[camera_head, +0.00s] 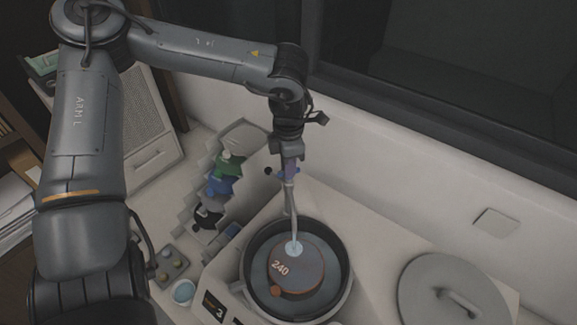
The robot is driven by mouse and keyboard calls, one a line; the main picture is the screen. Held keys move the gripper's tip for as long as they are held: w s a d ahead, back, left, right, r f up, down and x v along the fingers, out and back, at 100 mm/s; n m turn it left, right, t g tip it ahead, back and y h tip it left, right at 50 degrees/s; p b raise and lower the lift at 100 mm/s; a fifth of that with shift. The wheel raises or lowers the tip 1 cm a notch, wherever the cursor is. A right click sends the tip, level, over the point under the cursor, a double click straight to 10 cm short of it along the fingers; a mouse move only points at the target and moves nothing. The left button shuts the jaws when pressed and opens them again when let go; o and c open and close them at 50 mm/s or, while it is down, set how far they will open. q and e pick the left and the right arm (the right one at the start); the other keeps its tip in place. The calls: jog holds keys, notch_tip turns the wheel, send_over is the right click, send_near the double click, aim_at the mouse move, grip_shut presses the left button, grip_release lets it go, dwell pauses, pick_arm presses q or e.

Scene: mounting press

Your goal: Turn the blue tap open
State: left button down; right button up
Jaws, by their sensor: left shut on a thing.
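I cannot tell the handle's exact angle. My right gripper is not in view.
A round grey lid with a handle (428,275) lies at the right. A stepped rack (190,213) with green, blue and black items stands left of the press. A button box (170,266) and small pale blue cup (184,291) are nearby. A wall stands behind.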

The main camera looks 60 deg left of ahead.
pick_arm(q)
jog(key=n, duration=0.4)
jog(key=shift+b, duration=0.4)
jog(key=shift+n, duration=1.6)
jog(key=c, duration=1.2)
grip_release()
